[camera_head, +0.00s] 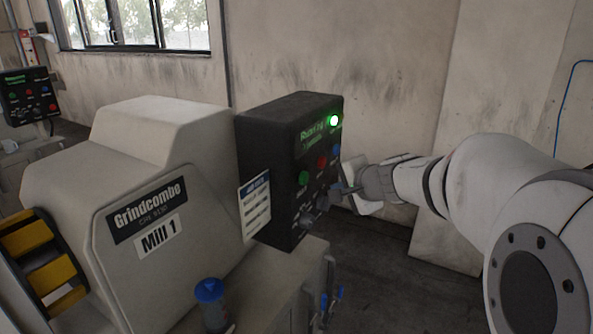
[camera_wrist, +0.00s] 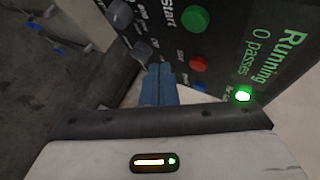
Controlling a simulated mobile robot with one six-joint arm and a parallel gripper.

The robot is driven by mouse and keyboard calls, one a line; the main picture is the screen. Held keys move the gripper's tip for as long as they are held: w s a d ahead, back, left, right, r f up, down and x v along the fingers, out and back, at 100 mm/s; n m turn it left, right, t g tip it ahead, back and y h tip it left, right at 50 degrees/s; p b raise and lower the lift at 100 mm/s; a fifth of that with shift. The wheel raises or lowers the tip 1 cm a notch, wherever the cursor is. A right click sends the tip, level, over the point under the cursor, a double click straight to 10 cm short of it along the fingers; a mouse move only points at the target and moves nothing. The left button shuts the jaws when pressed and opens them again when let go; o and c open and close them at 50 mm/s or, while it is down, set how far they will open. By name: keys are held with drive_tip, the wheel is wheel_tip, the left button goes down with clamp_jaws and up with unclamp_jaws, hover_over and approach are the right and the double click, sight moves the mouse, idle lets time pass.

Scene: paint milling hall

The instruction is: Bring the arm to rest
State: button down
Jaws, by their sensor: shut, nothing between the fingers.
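My gripper (camera_head: 343,188) is at the end of my white arm, which reaches in from the right in the head view. Its fingers are shut and empty, close in front of the lower right part of a black control box (camera_head: 262,135). In the wrist view the blue-grey fingers (camera_wrist: 158,88) point toward a dark knob (camera_wrist: 141,52) on the panel. I cannot tell whether they touch it. The panel display (camera_wrist: 273,60) reads "Running, 0 passes", and a green lamp (camera_head: 334,121) is lit. A green button (camera_head: 303,177), a red button (camera_head: 322,162) and a blue button show on the panel.
The cream mill (camera_head: 150,165), labelled "Grindcombe" and "Mill 1", fills the left and middle. A blue-capped cylinder (camera_head: 210,292) and blue-handled valves (camera_head: 330,303) are low in front. Another panel (camera_head: 28,95) stands far left. Open floor (camera_head: 385,270) lies below my arm, with a wall behind.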

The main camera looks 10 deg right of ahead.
drive_tip(key=s+a+f+n+g, duration=0.2)
drive_tip(key=s+a+n, duration=0.1)
drive_tip(key=s, duration=0.3)
drive_tip(key=s+a+f+n+g, duration=0.2)
drive_tip(key=s+n, duration=0.1)
drive_tip(key=s, duration=0.3)
drive_tip(key=s+d+f+n+g+h, duration=0.2)
drive_tip(key=s+f+n, duration=0.1)
drive_tip(key=s, duration=0.4)
drive_tip(key=s+d+f+n+g+h, duration=0.1)
drive_tip(key=s+f+n, duration=0.1)
drive_tip(key=s, duration=0.5)
drive_tip(key=shift+s+d+f+n+g+h, duration=0.2)
drive_tip(key=shift+d+f+n+g+h, duration=0.2)
drive_tip(key=shift+n, duration=0.4)
